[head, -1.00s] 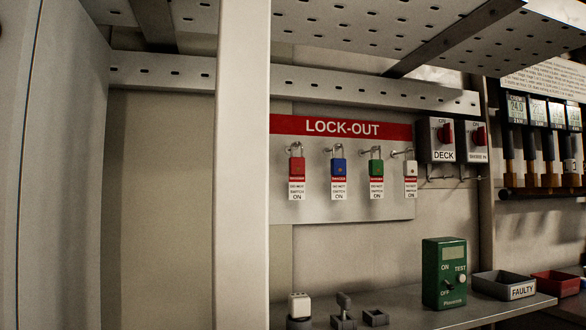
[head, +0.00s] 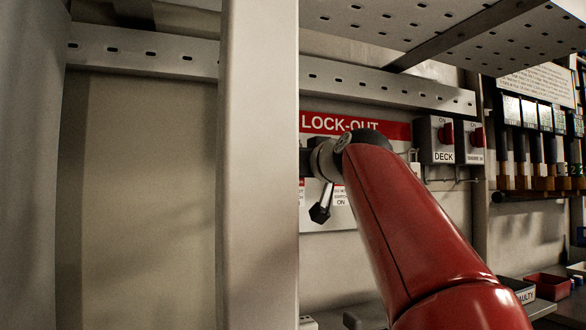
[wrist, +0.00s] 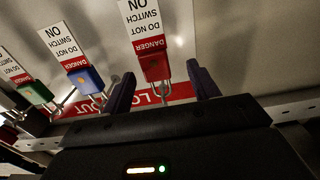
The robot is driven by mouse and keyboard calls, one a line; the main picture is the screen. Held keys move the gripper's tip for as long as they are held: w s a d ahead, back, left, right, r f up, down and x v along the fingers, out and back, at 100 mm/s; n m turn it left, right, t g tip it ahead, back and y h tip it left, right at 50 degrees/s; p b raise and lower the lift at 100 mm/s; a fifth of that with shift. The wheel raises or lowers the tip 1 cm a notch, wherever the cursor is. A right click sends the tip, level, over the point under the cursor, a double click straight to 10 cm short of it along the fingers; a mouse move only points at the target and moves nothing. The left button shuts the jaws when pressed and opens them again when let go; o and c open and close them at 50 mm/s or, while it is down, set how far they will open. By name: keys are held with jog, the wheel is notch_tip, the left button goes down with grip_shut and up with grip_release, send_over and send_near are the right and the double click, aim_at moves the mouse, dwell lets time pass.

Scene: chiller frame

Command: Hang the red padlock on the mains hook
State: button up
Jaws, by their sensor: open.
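The red padlock (wrist: 155,66) with its red and white danger tag hangs at the lock-out board in the wrist view, which is upside down. The fingers of my gripper (wrist: 162,87) are open, one on each side of the padlock; I cannot tell whether they touch it. In the head view my red arm hides the padlock and most of the board (head: 318,240). Thin wire hooks (head: 437,180) show below the two switch boxes. No readable label says mains; the right switch box's (head: 475,142) label is too small to read surely.
Blue (wrist: 86,80) and green (wrist: 36,93) padlocks hang beside the red one. The DECK switch box (head: 436,140) is right of the board. A pale upright post (head: 258,170) stands just left of my gripper. A perforated shelf (head: 390,25) overhangs. Trays (head: 548,287) sit lower right.

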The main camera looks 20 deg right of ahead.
jog(key=w, duration=0.1)
jog(key=w+p, duration=0.1)
jog(key=w, duration=0.2)
jog(key=shift+w+d+r, duration=0.15)
jog(key=shift+w+d, duration=0.2)
jog(key=c, duration=1.2)
